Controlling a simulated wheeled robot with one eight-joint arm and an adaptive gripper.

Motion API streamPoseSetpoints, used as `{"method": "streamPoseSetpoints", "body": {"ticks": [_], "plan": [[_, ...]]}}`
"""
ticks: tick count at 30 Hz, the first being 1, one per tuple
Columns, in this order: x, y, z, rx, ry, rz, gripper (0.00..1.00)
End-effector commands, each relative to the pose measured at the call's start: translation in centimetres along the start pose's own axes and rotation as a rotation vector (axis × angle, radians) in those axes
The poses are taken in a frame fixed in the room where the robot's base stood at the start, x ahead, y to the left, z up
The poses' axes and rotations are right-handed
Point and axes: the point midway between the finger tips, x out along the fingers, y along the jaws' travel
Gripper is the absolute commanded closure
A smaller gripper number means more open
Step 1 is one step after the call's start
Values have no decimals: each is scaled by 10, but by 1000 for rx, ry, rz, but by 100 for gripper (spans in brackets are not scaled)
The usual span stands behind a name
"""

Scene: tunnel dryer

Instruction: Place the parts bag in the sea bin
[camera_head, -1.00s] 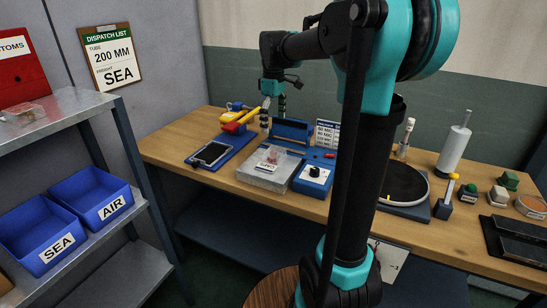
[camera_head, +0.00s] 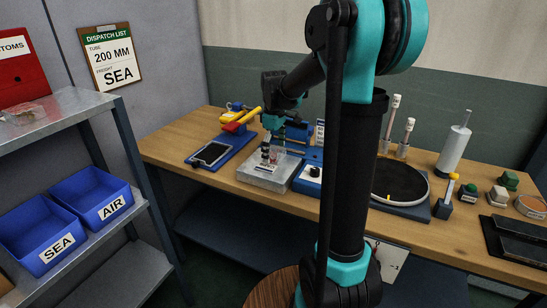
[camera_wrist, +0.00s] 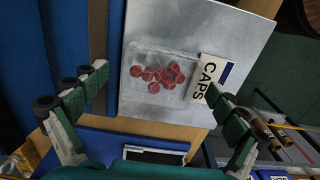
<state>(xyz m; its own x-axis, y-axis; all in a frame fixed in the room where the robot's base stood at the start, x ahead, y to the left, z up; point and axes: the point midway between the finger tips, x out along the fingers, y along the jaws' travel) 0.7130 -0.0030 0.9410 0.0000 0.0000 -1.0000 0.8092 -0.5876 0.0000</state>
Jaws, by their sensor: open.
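The parts bag (camera_wrist: 160,70) is a clear bag of several red caps with a white "CAPS" label. It lies flat on a grey metal plate (camera_wrist: 240,45); in the head view the plate (camera_head: 265,181) is on the workbench. My gripper (camera_wrist: 157,92) is open, with its fingers spread on either side of the bag in the wrist view. In the head view my gripper (camera_head: 271,152) points down over the plate and partly hides the bag. The blue sea bin (camera_head: 73,236), labelled "SEA", stands on the left shelf and looks empty.
A blue "AIR" bin (camera_head: 110,195) stands directly beside the sea bin. A blue tray with a dark-screened device (camera_head: 211,154) is left of the plate. A blue unit with a dial (camera_head: 311,176) is right of it. A dark round turntable (camera_head: 398,183) stands farther right.

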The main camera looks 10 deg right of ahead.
Motion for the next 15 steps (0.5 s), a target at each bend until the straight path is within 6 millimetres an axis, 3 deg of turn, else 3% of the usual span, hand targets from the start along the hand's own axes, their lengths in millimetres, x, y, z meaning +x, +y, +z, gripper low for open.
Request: {"method": "streamPoseSetpoints", "body": {"ticks": [5,15], "plan": [[0,0,0,0,0,0,4],[0,0,0,0,0,0,46]]}}
